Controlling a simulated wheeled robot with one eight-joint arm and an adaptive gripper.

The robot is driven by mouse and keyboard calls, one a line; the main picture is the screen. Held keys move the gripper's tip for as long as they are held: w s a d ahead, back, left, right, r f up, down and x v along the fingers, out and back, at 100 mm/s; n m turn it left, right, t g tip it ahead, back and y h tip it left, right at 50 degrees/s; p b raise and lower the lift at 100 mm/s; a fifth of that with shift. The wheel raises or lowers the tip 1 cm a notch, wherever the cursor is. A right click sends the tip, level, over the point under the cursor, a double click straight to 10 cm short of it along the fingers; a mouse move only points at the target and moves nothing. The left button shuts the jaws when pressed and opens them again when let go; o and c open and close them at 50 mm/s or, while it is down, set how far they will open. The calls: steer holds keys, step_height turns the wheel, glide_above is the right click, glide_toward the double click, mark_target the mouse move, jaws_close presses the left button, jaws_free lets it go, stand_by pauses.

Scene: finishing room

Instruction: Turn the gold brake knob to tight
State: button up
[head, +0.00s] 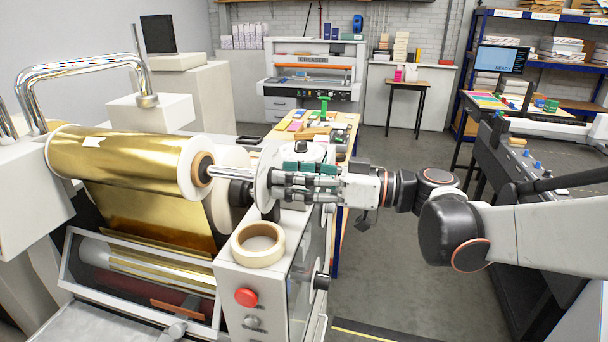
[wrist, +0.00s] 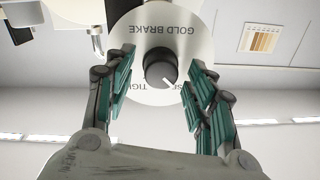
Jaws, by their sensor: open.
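The gold brake knob (wrist: 160,68) is a dark round knob with a white pointer line. It sits in the middle of a pale disc (wrist: 150,30) marked "GOLD BRAKE", upside down in the wrist view, with "TIGHT" partly readable. The pointer slants to the lower right in that view. My gripper (wrist: 155,88) is open, with its teal-padded fingers on both sides of the knob and a visible gap to it. In the head view my gripper (head: 290,183) reaches left to the disc (head: 265,180) at the end of the gold roll's shaft. The knob is hidden there.
The gold foil roll (head: 120,160) lies left of the disc. A tape roll (head: 258,244) and a red button (head: 246,297) are on the machine housing below my gripper. A table with small items (head: 340,128) stands behind.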

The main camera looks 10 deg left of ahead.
steer(key=c, duration=1.1)
steer(key=shift+o, duration=0.2)
steer(key=m, duration=0.6)
steer(key=m+b, duration=0.1)
steer(key=m, duration=0.5)
steer(key=m+t, duration=0.1)
steer(key=m, duration=0.5)
steer(key=shift+f, duration=0.25)
steer(key=shift+m, duration=0.3)
steer(key=o, duration=1.1)
steer(key=shift+c, duration=0.2)
